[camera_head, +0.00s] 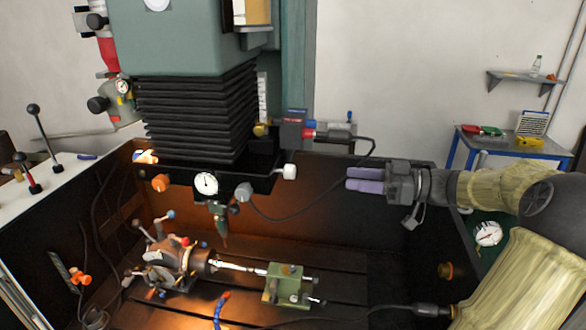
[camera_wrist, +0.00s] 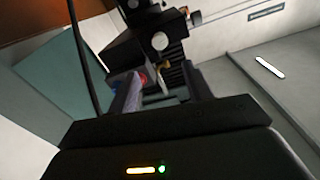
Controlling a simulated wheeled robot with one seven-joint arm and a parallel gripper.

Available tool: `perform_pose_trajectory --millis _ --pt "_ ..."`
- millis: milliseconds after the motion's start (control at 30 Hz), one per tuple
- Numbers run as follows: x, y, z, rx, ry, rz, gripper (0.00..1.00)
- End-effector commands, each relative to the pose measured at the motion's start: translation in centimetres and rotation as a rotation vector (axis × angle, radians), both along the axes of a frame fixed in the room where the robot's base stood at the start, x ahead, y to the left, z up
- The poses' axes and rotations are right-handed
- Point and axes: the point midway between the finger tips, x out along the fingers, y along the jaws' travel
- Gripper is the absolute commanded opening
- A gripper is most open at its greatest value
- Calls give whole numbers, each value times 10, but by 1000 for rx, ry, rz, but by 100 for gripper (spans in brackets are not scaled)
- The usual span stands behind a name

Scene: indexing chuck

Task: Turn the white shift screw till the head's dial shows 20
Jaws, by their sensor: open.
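The white shift screw (camera_head: 290,172) sticks out at the right end of the machine head's dark lower block. The head's round white dial (camera_head: 206,184) is on that block's front; its reading is too small to tell. My gripper (camera_head: 348,179) is open and empty, its two pale purple fingers pointing left. It is to the right of the screw, with a clear gap between them. In the wrist view, pale knobs (camera_wrist: 160,41) show on a dark block beyond the fingers; I cannot tell which one is the screw.
An orange knob (camera_head: 160,182) and a grey knob (camera_head: 243,192) sit on the same block. A black cable loops from the red-and-blue fitting (camera_head: 305,133) between head and gripper. Below, a chuck (camera_head: 170,262) and a green tailstock (camera_head: 287,284) stand on the bed.

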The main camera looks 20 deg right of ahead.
Motion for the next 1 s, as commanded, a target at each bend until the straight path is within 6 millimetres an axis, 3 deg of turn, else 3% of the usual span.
perform_pose_trajectory --millis 700,1000 --pt "73 104 3 3 1 5 50" --pt "85 119 0 0 1 -1 50"
